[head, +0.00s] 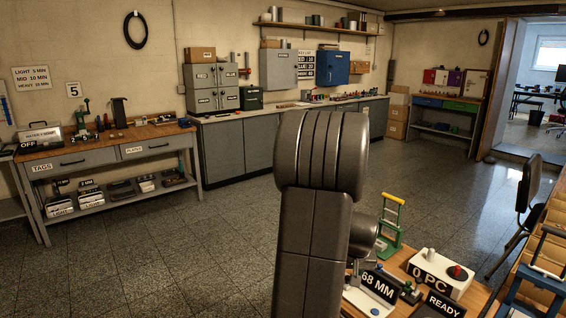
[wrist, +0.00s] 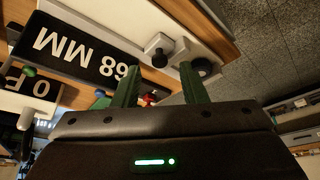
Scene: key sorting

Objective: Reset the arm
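My arm rises through the middle of the head view and hides part of the floor and workbench. My gripper does not show in the head view. In the wrist view my gripper (wrist: 159,68) has its two green fingers apart, with a clear gap between them. I see nothing held between them. The "68 MM" sign (wrist: 80,52) appears upside down at the left of the wrist view. A grey knob-like part (wrist: 158,48) is beyond the fingertips. A small red part (wrist: 150,98) shows between the fingers, lower down, and is partly hidden.
The near workbench carries the "68 MM" sign (head: 380,285), a white "0 PC" box (head: 440,272) with a red button, a "READY" sign (head: 444,305) and a green frame (head: 391,222). A chair (head: 524,205) stands to the right. The floor (head: 150,255) at left is clear.

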